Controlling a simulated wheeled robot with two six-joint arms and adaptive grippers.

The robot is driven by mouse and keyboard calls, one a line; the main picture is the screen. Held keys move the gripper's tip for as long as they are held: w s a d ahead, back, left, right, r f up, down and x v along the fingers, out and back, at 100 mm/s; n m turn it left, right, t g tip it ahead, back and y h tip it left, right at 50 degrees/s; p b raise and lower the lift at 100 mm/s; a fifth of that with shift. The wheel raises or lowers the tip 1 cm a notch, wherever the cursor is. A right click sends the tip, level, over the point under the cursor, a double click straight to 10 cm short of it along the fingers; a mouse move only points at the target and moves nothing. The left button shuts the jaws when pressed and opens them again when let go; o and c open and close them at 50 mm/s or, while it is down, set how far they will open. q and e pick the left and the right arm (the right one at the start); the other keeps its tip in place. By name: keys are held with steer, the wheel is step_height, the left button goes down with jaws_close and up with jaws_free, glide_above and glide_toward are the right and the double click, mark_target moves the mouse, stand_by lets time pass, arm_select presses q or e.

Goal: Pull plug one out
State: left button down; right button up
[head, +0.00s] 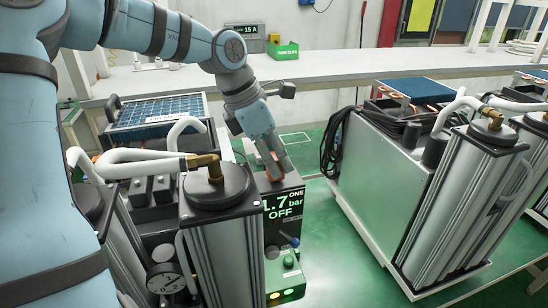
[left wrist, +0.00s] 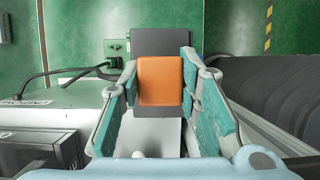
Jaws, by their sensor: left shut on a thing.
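An orange block, which looks like plug one (left wrist: 160,80), sits between the teal fingers of my left gripper (left wrist: 160,95) in the left wrist view. The fingers are shut on its two sides. A dark grey part (left wrist: 160,42) shows directly behind it; I cannot tell whether the two touch. In the head view, my left gripper (head: 275,172) points down behind the black display box (head: 284,205), which reads ONE, 1.7 bar, OFF. Only a little orange shows at the fingertips there. My right gripper is not in view.
A silver column with a dark cap (head: 216,185) and brass fitting stands left of the display box. A control box (head: 287,275) with lit lamps is below. A second wheeled unit (head: 385,180) stands right, across clear green floor. A long bench (head: 340,68) runs behind.

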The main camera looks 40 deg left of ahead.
arm_select(q)
steer(key=shift+r, duration=1.25)
steer(key=c, duration=1.1)
jaws_free()
steer(key=shift+w, duration=0.2)
